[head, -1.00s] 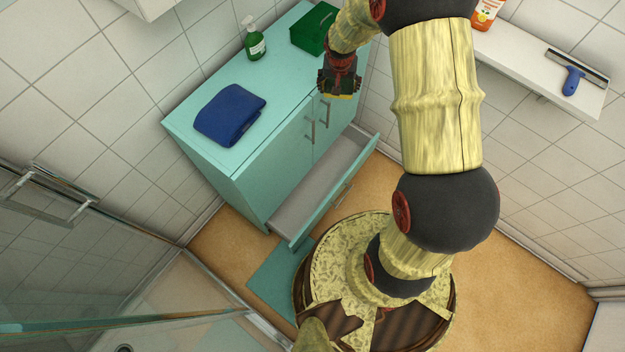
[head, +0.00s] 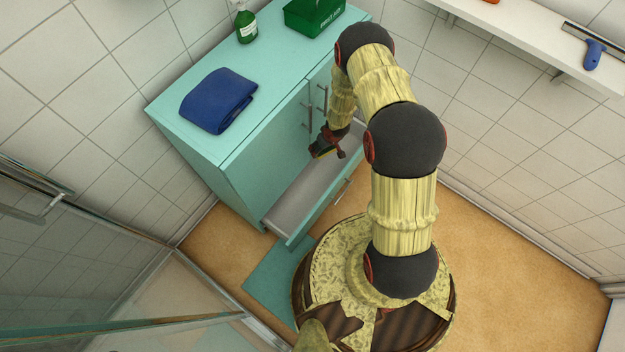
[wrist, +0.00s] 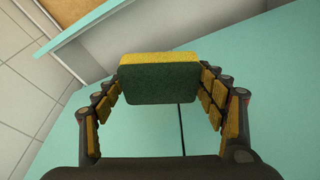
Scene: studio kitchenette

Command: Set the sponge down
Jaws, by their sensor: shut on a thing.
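The sponge (wrist: 160,83), yellow on one side and dark green on the other, is between my gripper's fingertips (wrist: 161,88) in the wrist view. My gripper is shut on it. In the head view my gripper (head: 324,148) is in front of the teal cabinet (head: 250,165), over the open drawer (head: 312,190). The sponge is too small there to make out clearly. The drawer's grey inside looks empty where it shows; my arm hides part of it.
A folded blue towel (head: 218,100), a green pump bottle (head: 246,24) and a green box (head: 312,14) stand on the cabinet top. A wall shelf (head: 520,38) at the upper right holds a blue-handled squeegee (head: 594,52). A glass shower screen is at the lower left.

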